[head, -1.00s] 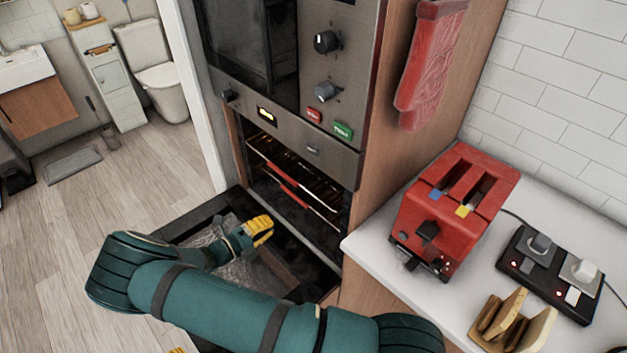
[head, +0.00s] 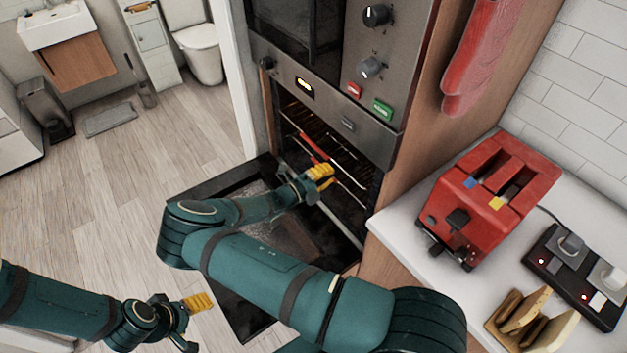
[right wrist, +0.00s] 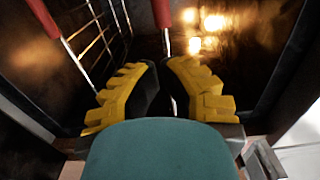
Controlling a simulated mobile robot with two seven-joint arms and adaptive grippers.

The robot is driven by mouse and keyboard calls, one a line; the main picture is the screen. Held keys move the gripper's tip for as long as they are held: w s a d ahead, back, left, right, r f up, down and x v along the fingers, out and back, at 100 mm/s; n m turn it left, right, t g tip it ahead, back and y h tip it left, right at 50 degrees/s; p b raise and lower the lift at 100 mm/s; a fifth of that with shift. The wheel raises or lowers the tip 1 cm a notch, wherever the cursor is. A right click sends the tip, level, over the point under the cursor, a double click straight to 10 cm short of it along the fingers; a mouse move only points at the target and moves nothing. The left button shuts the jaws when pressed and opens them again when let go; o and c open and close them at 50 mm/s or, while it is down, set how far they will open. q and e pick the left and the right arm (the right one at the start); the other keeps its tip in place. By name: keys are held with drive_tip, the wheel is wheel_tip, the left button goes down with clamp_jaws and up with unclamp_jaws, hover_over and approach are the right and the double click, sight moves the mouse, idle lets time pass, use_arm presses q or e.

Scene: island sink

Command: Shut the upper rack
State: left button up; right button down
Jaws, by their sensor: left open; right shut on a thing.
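The upper rack (head: 313,147), wire with a red strip on its front bar, is inside the open oven. Two red-sleeved metal bars show in the right wrist view; wire rungs (right wrist: 100,28) lie by the left bar (right wrist: 62,40). My right gripper (head: 320,174), yellow-tipped, is at the oven mouth. In the right wrist view its fingers (right wrist: 160,75) are shut on the other bar (right wrist: 167,42); which rack that bar belongs to I cannot tell. My left gripper (head: 193,322) is open and empty at the lower left, away from the oven.
The oven door (head: 235,298) hangs open and flat under my right arm. A red toaster (head: 493,195), a power strip (head: 575,275) and a toast holder (head: 530,320) stand on the counter to the right. Free floor (head: 100,195) lies to the left.

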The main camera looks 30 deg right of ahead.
sight(345, 162)
drive_tip(key=shift+w+d, duration=0.1)
drive_tip(key=shift+d, duration=0.9)
drive_tip(key=d, duration=0.5)
drive_tip(key=shift+w, duration=0.15)
drive_tip(key=shift+a+r, duration=0.1)
